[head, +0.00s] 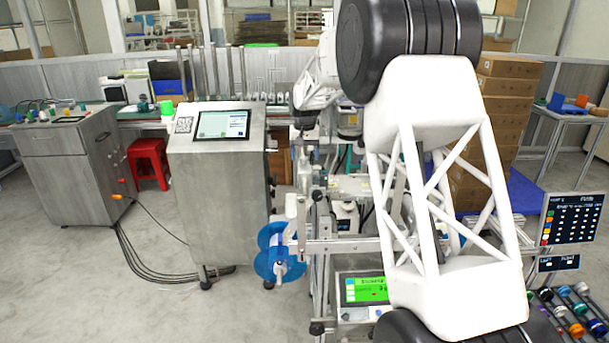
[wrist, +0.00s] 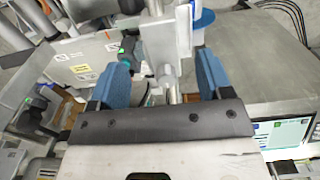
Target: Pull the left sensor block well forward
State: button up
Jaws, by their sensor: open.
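My gripper (wrist: 163,78) shows in the wrist view with its two blue fingers spread wide apart. A bright metal block with a rod (wrist: 160,48) lies in line with the gap between the fingers. A dark part with a small green light (wrist: 130,50) is beside it, near the left finger. A second dark part with a green light (wrist: 38,112) is farther left. I cannot tell for sure which of these is the left sensor block. No contact with the fingers can be made out. In the head view my arm covers much of the machine, and the sensor block cannot be picked out.
A blue reel (head: 271,262) hangs at the machine's front left. A steel cabinet with a screen (head: 222,126) stands to the left. A green-lit panel (head: 366,289) is below my arm. Several coloured spools (head: 571,309) lie at lower right. The floor at left is open, apart from cables.

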aim_at(304, 182)
jog(key=shift+f, duration=0.2)
jog(key=shift+f, duration=3.75)
jog(key=shift+c, duration=0.3)
jog(key=c, duration=1.1)
jog(key=shift+o, duration=0.3)
jog(key=shift+s+a, duration=0.15)
jog(key=shift+s, duration=1.25)
jog(key=shift+s+a, duration=0.1)
jog(key=shift+s, duration=1.4)
jog(key=shift+c, duration=0.9)
